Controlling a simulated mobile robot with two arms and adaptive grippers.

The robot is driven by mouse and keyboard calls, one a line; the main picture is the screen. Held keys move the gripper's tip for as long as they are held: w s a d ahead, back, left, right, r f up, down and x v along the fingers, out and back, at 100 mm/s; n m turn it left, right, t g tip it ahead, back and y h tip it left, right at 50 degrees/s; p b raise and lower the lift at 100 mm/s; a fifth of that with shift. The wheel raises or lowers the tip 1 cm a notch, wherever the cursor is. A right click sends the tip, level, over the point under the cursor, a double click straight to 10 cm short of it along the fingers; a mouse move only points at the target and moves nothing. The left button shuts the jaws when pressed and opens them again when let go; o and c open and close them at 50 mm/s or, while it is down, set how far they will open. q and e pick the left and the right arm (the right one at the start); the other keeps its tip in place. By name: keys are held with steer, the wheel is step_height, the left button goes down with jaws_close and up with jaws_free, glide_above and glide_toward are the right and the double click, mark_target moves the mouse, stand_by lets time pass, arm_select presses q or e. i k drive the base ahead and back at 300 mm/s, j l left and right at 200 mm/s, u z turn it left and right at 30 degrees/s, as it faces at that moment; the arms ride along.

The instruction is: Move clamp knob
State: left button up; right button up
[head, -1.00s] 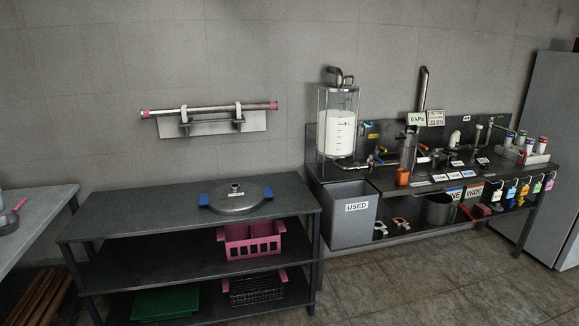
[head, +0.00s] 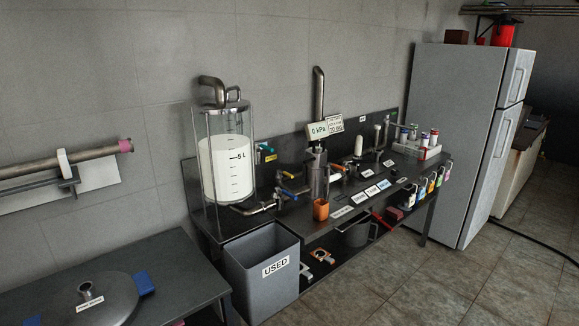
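Two small clamps lie on the lower shelf of the workbench in the head view. The nearer clamp (head: 306,272) looks pale metal, and the other clamp (head: 322,256) has some orange on it. A knob on either is too small to make out. The dark metal workbench (head: 262,226) carries a clear tank (head: 228,160) of white liquid with a 5 L mark. Valves with blue and orange handles sit on the piping right of the tank. Neither of my grippers is in view.
A grey bin (head: 262,290) marked USED stands in front of the bench's left end. A side table (head: 185,262) with a round lid (head: 105,305) is at lower left. A grey fridge (head: 450,130) stands at right. The tiled floor (head: 430,285) in front is clear.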

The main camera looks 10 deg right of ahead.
mark_target(393, 172)
steer(key=i+l+z, duration=0.2)
steer(key=z, duration=0.2)
steer(key=i+z, duration=1.15)
steer(key=z, duration=0.15)
steer(key=i+u, duration=0.15)
steer(key=i, duration=0.35)
steer(key=i+l+u, duration=0.15)
steer(key=i, duration=0.35)
